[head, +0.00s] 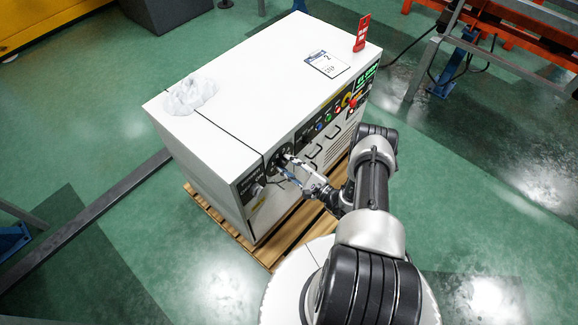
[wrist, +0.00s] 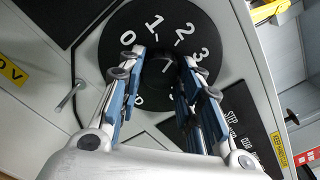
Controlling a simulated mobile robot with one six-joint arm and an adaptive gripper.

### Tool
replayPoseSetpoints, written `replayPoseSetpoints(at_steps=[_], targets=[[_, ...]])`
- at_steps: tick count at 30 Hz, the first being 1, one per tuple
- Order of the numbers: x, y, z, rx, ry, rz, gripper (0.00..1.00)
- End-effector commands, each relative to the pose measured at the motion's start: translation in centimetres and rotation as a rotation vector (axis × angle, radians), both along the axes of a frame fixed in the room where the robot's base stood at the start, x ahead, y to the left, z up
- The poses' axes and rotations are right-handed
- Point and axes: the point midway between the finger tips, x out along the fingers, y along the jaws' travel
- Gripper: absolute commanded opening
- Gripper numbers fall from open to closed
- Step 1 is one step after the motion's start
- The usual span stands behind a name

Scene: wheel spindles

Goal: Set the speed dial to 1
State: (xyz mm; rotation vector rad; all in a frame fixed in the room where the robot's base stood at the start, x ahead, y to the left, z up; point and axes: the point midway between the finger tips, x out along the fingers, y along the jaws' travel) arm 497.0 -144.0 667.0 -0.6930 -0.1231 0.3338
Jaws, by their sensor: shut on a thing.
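The speed dial (wrist: 213,35) is a round black plate with white numerals 0, 1, 2 and 3 along its upper edge in the wrist view. Its black knob (wrist: 160,76) sits at the centre. My gripper (wrist: 160,60) has one finger on each side of the knob and is shut on it. A small pale mark shows at the knob's top, roughly below the 1 and 2; its exact setting is hard to tell. The fingers hide parts of the plate's lower half. In the head view my gripper (head: 287,168) reaches the dial on the white cabinet's front.
The white cabinet (head: 235,75) stands on a wooden pallet (head: 268,252). A small metal lever (wrist: 70,95) lies left of the dial. Several buttons line the panel further right.

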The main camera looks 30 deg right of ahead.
Motion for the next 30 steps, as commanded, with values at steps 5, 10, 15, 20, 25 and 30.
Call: replayPoseSetpoints(at_steps=[5, 10, 15, 20, 25, 30], targets=[[-0.04, 0.03, -0.07, -0.158, -0.054, 0.001, 0.09], [-0.03, 0.0, -0.05, -0.305, -0.107, 0.001, 0.09], [-0.03, -0.02, -0.02, -0.434, -0.154, 0.001, 0.09], [-0.02, -0.03, -0.01, -0.53, -0.189, 0.0, 0.09], [-0.02, -0.04, 0.0, -0.602, -0.215, 0.0, 0.09], [0.0, -0.05, 0.0, -0.64, -0.229, 0.0, 0.09]])
